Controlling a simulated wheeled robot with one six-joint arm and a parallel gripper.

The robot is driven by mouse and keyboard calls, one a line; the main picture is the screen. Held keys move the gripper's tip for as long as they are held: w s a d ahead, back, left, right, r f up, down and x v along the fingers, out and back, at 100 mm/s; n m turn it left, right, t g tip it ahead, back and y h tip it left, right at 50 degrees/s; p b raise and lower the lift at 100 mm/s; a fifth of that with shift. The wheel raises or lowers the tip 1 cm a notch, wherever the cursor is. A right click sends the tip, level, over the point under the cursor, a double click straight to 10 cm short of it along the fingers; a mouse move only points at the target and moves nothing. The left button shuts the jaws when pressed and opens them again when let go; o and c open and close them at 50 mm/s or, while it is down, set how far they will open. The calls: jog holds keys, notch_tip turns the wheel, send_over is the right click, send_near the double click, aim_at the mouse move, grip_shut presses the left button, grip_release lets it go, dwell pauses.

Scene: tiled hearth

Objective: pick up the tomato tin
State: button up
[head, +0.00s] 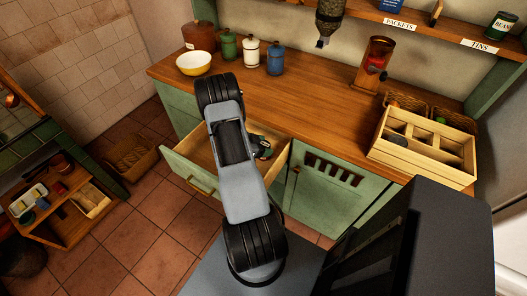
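I cannot make out a tin that is clearly the tomato tin. A small dark rounded thing with a bit of red (262,147) shows in the open drawer (192,172), partly hidden behind my arm, and I cannot tell what it is. A green tin labelled BEANS (501,25) stands on the upper shelf at the far right, by a TINS label. My arm rises across the middle of the picture in front of the drawer. My gripper does not show, so whether it holds anything is hidden.
The wooden counter (310,95) is clear in its middle. A yellow bowl (194,63) and several lidded canisters stand at its back left. A divided wooden crate (422,145) and a brown dispenser (374,65) stand at right. The open drawer juts out over the tiled floor.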

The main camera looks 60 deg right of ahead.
jog(key=c, duration=0.7)
